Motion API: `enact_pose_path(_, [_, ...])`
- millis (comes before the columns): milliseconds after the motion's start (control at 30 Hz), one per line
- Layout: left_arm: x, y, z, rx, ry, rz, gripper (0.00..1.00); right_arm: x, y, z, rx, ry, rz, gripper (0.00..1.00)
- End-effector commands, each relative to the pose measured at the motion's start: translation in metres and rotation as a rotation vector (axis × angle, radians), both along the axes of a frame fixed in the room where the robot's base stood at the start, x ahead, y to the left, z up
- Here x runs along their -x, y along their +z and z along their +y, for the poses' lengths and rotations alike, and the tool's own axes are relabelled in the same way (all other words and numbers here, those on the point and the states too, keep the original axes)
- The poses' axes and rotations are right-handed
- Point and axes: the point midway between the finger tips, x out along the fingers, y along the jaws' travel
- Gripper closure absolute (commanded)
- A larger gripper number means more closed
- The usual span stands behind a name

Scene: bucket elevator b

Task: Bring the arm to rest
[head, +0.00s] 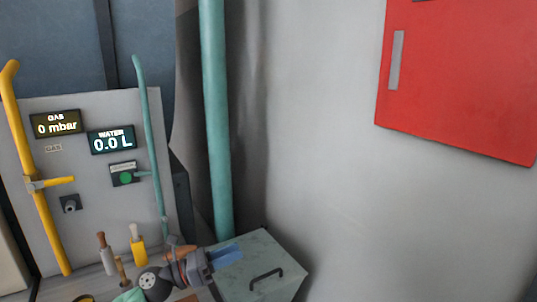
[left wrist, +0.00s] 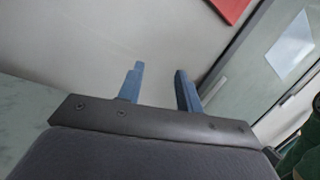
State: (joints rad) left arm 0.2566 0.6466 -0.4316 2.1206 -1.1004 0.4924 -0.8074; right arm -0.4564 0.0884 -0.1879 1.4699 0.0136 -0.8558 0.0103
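My left gripper (head: 226,256) shows low in the head view, with its blue fingers pointing right, in front of or above a grey-green metal box (head: 262,262). I cannot tell whether it touches the box. In the left wrist view the two blue fingers of this gripper (left wrist: 159,70) stand apart with nothing between them, so it is open and empty. My right gripper is in neither view.
A grey panel (head: 95,190) with gas and water displays, a yellow pipe (head: 46,215) and a teal pipe (head: 216,130) stand left. Several handled tools, including a yellow one (head: 138,251), are beside the arm. A red cabinet (head: 462,80) hangs right; the pale wall between is bare.

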Motion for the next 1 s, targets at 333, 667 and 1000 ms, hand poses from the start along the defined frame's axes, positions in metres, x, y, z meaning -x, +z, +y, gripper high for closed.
enact_pose_path(333, [0.000,-0.018,0.047,0.704,0.309,0.558,0.64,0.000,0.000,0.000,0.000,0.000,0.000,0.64])
enact_pose_path(667, [0.037,-0.124,0.112,1.300,0.659,1.136,0.64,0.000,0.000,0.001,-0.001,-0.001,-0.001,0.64])
enact_pose_path(1000, [0.156,-0.257,0.137,1.796,1.127,1.694,0.64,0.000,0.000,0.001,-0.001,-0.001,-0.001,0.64])
